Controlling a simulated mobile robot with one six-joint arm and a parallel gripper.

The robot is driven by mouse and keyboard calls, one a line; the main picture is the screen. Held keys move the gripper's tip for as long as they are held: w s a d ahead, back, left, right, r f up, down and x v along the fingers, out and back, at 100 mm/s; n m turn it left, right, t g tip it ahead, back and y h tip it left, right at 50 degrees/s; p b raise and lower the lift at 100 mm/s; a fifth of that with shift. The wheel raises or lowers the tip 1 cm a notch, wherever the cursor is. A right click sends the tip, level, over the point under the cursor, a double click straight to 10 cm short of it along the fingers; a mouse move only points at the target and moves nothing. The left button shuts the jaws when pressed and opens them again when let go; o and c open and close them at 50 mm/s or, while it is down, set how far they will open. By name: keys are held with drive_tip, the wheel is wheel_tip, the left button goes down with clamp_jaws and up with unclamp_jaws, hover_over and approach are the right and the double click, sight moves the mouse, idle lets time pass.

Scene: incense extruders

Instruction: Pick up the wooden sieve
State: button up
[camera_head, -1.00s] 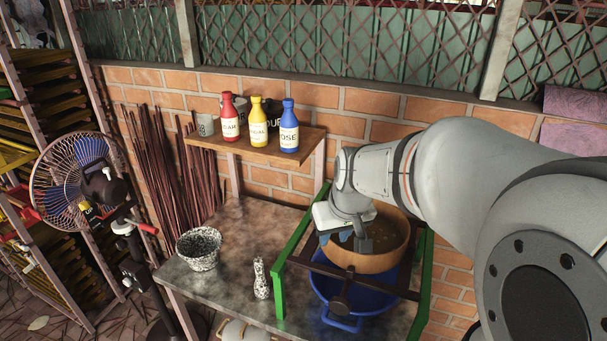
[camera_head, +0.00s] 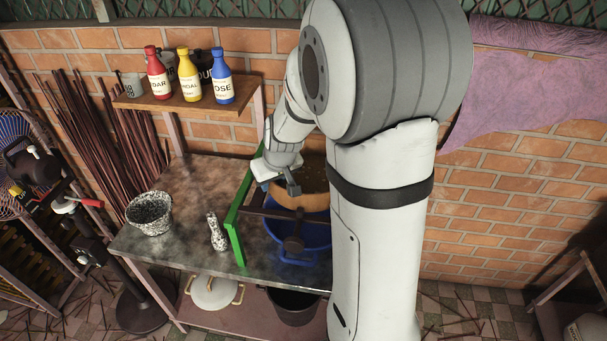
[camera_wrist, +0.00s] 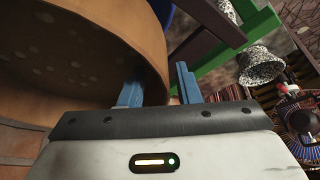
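The wooden sieve (camera_head: 312,201) is a round, tan wooden ring. It rests on dark brown bars (camera_head: 262,212) above a blue basin (camera_head: 301,250), inside a green frame (camera_head: 235,235). My gripper (camera_head: 292,186) is at the sieve's left rim, and my arm hides the sieve's right side. In the wrist view, the sieve wall (camera_wrist: 150,45) runs between the two blue fingers of my gripper (camera_wrist: 158,87). One finger is inside the ring and the other outside. The fingers stand apart, with a small gap visible between the wall and the outer finger.
On the metal table (camera_head: 178,190) stand a speckled bowl (camera_head: 150,214) and a speckled bottle (camera_head: 216,233). A wall shelf (camera_head: 190,101) holds red, yellow and blue bottles. A white pot (camera_head: 213,292) and a dark pot (camera_head: 293,305) sit below the table. A fan stands at left.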

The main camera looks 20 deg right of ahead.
drive_tip(key=shift+c, duration=0.4)
clamp_jaws()
